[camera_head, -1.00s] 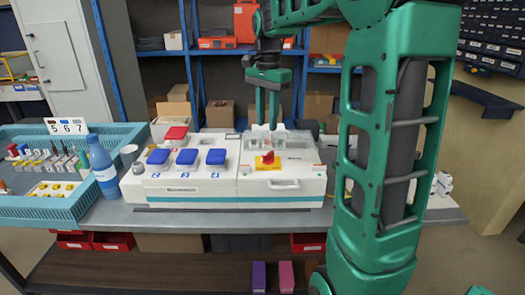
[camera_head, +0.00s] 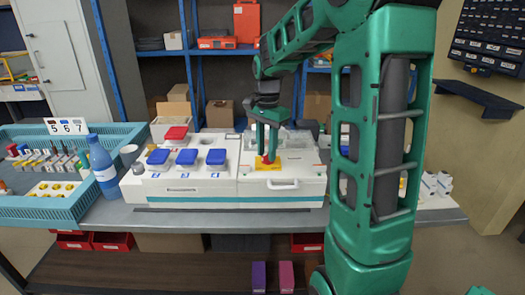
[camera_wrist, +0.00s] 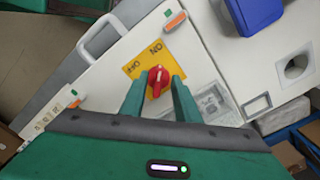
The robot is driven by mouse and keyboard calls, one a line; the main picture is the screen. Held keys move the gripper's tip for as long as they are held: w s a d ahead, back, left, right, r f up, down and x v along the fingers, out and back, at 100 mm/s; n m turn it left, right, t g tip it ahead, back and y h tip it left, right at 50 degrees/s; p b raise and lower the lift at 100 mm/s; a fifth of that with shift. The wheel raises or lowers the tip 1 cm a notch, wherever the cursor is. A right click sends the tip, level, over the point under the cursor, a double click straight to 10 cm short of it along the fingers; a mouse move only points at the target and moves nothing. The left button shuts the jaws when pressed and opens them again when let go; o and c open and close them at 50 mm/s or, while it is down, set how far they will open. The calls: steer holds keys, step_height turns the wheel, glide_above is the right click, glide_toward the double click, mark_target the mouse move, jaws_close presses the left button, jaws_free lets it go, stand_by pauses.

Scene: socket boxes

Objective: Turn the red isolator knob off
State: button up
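The red isolator knob (camera_wrist: 158,78) sits on a yellow plate (camera_wrist: 142,66) marked ON and OFF, on the right white socket box (camera_head: 300,186). In the wrist view its grip lies roughly upright in the picture, toward the ON mark. My gripper (camera_head: 266,157) is low over the plate, with green fingers pointing down and the knob partly hidden behind them. In the wrist view my gripper (camera_wrist: 159,86) has one finger on each side of the knob. Gaps show between the knob and the fingers, so they look open and apart from it.
A blue bottle (camera_head: 102,165) and a teal tray (camera_head: 40,208) stand further left. A white handle (camera_head: 283,184) projects at the box's front. The bench's front strip is clear.

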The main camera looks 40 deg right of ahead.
jaws_close()
steer(key=shift+a, duration=0.1)
steer(key=shift+w+r, duration=0.1)
steer(key=shift+n, duration=1.1)
steer(key=n, duration=0.9)
steer(key=shift+n, duration=0.4)
steer(key=n, duration=0.6)
steer(key=shift+s+d, duration=0.2)
steer(key=shift+d, duration=0.15)
